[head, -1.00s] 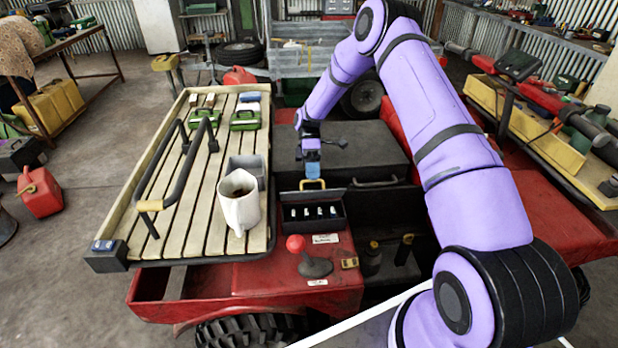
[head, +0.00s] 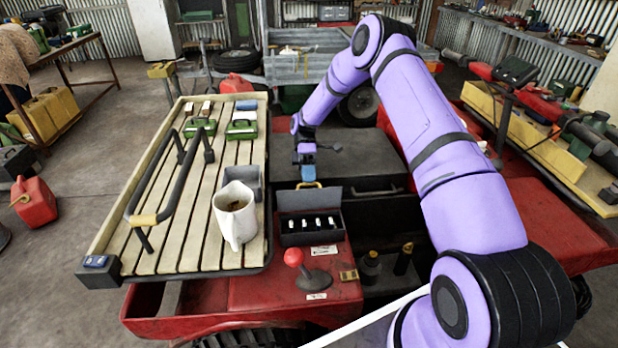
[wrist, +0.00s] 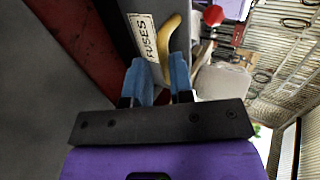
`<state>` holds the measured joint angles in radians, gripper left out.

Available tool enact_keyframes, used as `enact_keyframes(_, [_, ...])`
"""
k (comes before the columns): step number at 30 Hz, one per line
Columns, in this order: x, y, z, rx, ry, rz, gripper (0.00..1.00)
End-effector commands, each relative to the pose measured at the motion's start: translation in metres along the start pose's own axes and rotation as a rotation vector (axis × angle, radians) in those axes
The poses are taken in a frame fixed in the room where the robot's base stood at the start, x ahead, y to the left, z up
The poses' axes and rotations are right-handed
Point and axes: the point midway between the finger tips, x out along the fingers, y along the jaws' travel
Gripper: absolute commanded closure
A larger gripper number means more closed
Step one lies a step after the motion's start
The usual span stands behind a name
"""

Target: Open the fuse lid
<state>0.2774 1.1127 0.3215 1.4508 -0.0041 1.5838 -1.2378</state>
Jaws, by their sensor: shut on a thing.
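The fuse box (head: 312,240) is a dark open-topped box on the red vehicle body, with several white-topped fuses in it. Its grey lid (head: 318,197) is raised at the far side of the box, its inner face showing in the head view. My gripper (head: 306,172) is at the lid's top edge, where a yellow handle (head: 309,185) shows. In the wrist view, my gripper's blue fingers (wrist: 160,80) are close around the lower end of the yellow handle (wrist: 170,35), beside a "FUSES" label (wrist: 145,38). The exact contact is partly hidden.
A red-knobbed lever (head: 294,257) stands just in front of the box. A white mug (head: 235,218) and a slatted rack (head: 150,255) with a black rail are to the left. A dark case (head: 365,155) lies behind the lid.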

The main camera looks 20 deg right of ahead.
Motion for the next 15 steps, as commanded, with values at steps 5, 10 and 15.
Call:
enact_keyframes(5, [0.0143,0.0086,0.0035,0.005,-0.006,-0.013,1.0])
enact_keyframes(10, [0.0146,0.0084,0.0029,0.004,-0.004,-0.014,0.75])
enact_keyframes(15, [0.012,0.007,0.0018,0.003,-0.002,-0.012,0.63])
